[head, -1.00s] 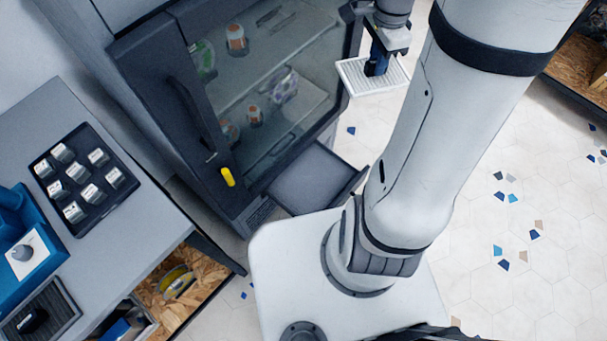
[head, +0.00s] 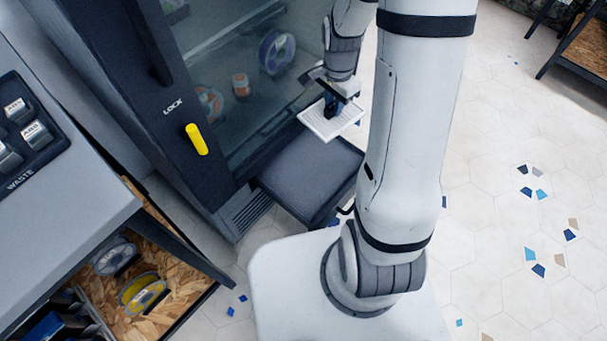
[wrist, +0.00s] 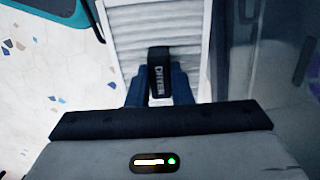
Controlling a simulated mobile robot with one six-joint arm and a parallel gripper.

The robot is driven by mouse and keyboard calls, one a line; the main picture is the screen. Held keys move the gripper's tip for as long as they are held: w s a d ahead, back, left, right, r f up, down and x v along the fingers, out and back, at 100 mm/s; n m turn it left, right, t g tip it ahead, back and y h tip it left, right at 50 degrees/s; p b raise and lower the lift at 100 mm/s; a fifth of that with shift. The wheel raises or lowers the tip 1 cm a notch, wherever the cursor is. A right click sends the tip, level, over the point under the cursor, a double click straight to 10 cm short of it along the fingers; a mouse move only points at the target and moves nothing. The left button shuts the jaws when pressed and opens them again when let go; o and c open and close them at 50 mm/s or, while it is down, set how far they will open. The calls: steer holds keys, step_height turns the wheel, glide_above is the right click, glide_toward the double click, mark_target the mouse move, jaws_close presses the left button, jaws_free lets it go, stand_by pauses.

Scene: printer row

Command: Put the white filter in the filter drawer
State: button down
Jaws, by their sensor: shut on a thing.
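The white filter (head: 320,126) is a flat pleated panel in a white frame. My gripper (head: 330,106) is shut on the dark tab on its top face. In the wrist view the filter (wrist: 130,30) lies beyond my gripper (wrist: 160,88), and the tab between the blue fingers bears lettering. The filter drawer (head: 305,180) is a dark, shallow tray pulled out at the foot of the cabinet. In the head view the filter appears just above and beyond the drawer's far side. I cannot tell the exact height gap.
The dark cabinet has a glass door with spools behind it and a yellow lock handle (head: 196,139). A grey bench with a waste tray (head: 50,150) stands at left, with spools (head: 142,293) on a shelf below.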

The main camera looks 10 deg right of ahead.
mark_target(322, 131)
steer(key=shift+n, duration=0.9)
steer(key=a+f+b, duration=0.1)
steer(key=f+b, duration=0.2)
steer(key=f, duration=0.4)
steer(key=a+f+b, duration=0.1)
steer(key=f+b, duration=0.3)
steer(key=f, duration=0.4)
steer(key=a+f+b, duration=0.1)
steer(key=f+b, duration=0.3)
steer(key=f, duration=0.4)
steer(key=shift+w, duration=0.15)
steer(key=shift+f, duration=0.2)
steer(key=c, duration=1.3)
jaws_free()
steer(key=shift+r, duration=0.1)
